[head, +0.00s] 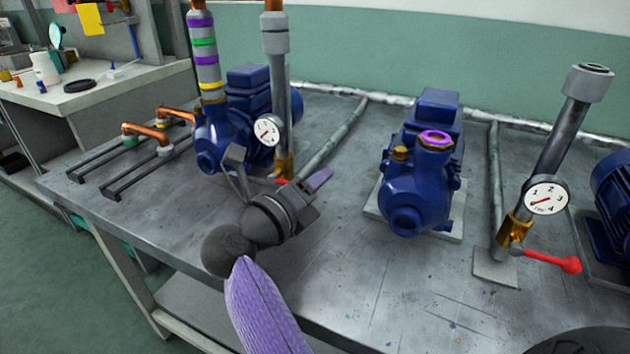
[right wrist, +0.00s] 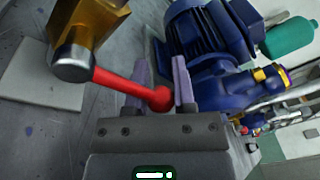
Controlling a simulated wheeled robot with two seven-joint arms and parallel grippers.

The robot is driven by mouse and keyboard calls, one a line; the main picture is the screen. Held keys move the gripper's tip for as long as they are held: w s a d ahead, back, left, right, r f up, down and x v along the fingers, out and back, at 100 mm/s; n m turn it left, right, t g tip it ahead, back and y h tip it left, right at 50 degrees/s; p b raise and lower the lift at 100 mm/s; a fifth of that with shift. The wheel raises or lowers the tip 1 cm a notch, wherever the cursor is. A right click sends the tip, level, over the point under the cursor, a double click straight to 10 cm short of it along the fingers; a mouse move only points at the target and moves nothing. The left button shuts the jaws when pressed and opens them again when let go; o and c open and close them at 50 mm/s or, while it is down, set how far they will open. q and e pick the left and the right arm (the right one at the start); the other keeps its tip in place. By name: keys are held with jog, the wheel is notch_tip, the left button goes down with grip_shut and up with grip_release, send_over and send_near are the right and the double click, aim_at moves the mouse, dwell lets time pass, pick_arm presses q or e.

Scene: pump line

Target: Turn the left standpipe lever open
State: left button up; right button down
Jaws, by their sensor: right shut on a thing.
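The left standpipe (head: 276,36) is a grey upright pipe with a round gauge (head: 268,130) and a brass valve (head: 285,163) at its foot. Its red lever (head: 281,181) is mostly hidden behind my right gripper (head: 278,170) in the head view. In the right wrist view, the red lever (right wrist: 125,84) runs from the brass valve (right wrist: 88,22) to a round knob (right wrist: 160,99). The knob sits between the two purple fingers of my right gripper (right wrist: 163,85), which is shut on it. My left gripper is not in view.
A blue pump with a banded pipe (head: 205,60) stands close left of the left standpipe. Another blue pump (head: 418,180) stands mid-bench. The right standpipe (head: 560,130) has its own red lever (head: 548,260). The front of the grey bench (head: 400,290) is clear.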

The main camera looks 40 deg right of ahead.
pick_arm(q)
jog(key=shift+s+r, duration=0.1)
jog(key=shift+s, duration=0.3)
pick_arm(e)
jog(key=shift+r, duration=0.1)
dwell(0.3)
jog(key=f+m+b, duration=0.2)
jog(key=m, duration=0.1)
jog(key=shift+w+a+f+m+y, duration=0.1)
jog(key=shift+w+f+m+y, duration=0.1)
jog(key=shift+f+m+y, duration=0.15)
jog(key=shift+w+f+m+b, duration=0.15)
jog(key=shift+f+m+b, duration=0.15)
jog(key=shift+m, duration=0.55)
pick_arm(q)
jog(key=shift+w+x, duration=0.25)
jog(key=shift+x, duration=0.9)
pick_arm(e)
jog(key=shift+r, duration=0.15)
jog(key=shift+c, duration=2.2)
grip_release()
jog(key=shift+a, duration=0.1)
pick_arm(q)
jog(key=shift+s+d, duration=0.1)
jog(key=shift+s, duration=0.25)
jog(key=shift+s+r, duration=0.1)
